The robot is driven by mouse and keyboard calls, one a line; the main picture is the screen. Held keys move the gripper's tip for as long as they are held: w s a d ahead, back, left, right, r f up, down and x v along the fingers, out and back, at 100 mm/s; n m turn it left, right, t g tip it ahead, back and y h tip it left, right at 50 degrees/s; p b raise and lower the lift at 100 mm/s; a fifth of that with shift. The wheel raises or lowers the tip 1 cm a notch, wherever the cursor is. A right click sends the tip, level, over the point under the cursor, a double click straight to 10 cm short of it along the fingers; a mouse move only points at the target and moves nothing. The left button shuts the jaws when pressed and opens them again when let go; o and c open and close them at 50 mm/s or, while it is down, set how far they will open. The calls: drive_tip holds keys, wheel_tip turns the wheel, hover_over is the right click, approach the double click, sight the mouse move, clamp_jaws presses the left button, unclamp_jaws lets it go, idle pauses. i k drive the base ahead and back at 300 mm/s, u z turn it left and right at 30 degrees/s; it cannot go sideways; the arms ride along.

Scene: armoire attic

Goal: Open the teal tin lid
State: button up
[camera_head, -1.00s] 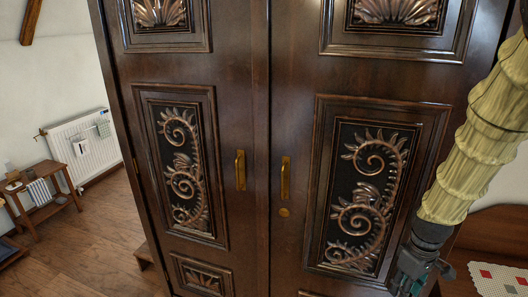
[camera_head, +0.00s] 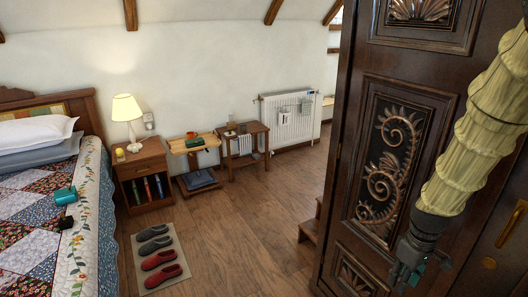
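A small teal object (camera_head: 64,195), perhaps the teal tin, lies on the patchwork quilt of the bed at the left. It is too small to make out a lid. A dark object (camera_head: 66,217) lies just in front of it. My gripper (camera_head: 404,277) hangs at the lower right, in front of the armoire and far from the bed. Its dark fingers point down and blend with the dark wood, so I cannot tell whether they are open or shut.
The armoire (camera_head: 455,140) fills the right side. A nightstand (camera_head: 143,173) with a lit lamp (camera_head: 127,112) stands beside the bed. Small side tables (camera_head: 245,131) and a radiator (camera_head: 293,124) line the wall. Slippers lie on a mat (camera_head: 140,243). The middle wooden floor is free.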

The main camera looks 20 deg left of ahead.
sight(69, 190)
drive_tip(key=u, duration=1.15)
drive_tip(key=i, duration=3.05)
drive_tip(key=u, duration=2.45)
drive_tip(key=i, duration=0.35)
drive_tip(key=z, duration=0.3)
